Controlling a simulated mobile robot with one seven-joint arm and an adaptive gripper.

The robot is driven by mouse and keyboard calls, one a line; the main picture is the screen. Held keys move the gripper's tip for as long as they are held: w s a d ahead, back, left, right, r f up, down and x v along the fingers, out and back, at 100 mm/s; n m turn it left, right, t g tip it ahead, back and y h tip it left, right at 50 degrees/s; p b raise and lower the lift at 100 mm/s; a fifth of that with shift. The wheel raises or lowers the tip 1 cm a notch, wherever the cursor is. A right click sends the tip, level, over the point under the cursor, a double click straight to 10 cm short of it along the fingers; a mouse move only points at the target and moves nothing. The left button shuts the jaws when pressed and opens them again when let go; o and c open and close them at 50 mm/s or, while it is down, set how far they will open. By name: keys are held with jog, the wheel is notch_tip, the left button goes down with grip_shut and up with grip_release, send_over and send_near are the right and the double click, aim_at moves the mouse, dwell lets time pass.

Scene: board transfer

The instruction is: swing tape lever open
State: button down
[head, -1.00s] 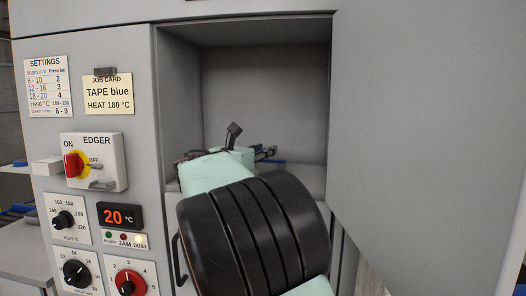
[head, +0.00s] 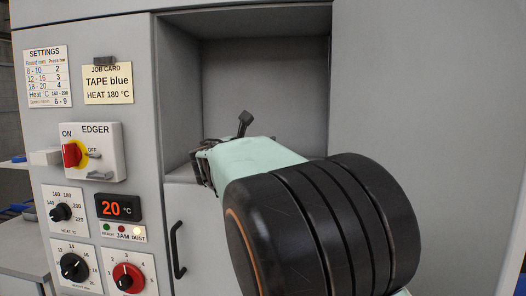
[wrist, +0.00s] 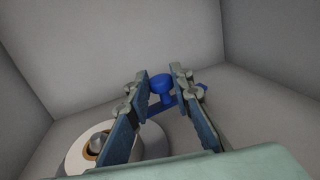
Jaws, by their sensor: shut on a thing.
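The blue tape lever (wrist: 161,88), with a rounded knob, shows in the wrist view between the fingertips of my gripper (wrist: 160,78). My gripper is shut on the knob. The lever's bar runs behind the fingers, partly hidden by them. A pale tape roll (wrist: 76,157) with a brown core lies at lower left in the wrist view, partly cut off by my gripper. In the head view my gripper (head: 202,165) reaches into the open bay, at its left side. The lever is hidden there by my arm.
The grey bay (head: 265,85) has close walls on both sides and a back wall. A large grey door panel (head: 430,90) stands at the right. The control panel at left carries the edger switch (head: 72,155), dials and a job card (head: 107,83) reading TAPE blue.

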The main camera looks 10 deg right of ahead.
jog(key=n+y+b, duration=0.1)
jog(key=s+n+t+y+b, duration=0.1)
jog(key=y+b, duration=0.1)
jog(key=d+n+t+y+b, duration=0.1)
jog(key=b, duration=0.1)
jog(key=shift+s+f+y, duration=0.15)
jog(key=shift+s+y, duration=0.15)
jog(key=n+y+b, duration=0.1)
jog(key=y, duration=0.1)
jog(key=s+n+y+b, duration=0.1)
jog(key=b, duration=0.1)
jog(key=n+y+b, duration=0.1)
jog(key=y, duration=0.1)
jog(key=shift+s+d+r+n+t+y+b, duration=0.2)
jog(key=shift+d+n+t+y+b, duration=0.1)
jog(key=shift+n, duration=0.1)
jog(key=shift+y, duration=0.3)
jog(key=c, duration=1.7)
grip_release()
jog(key=shift+a, duration=0.1)
jog(key=shift+r, duration=0.15)
jog(key=shift+r, duration=4.85)
jog(key=shift+c, duration=0.2)
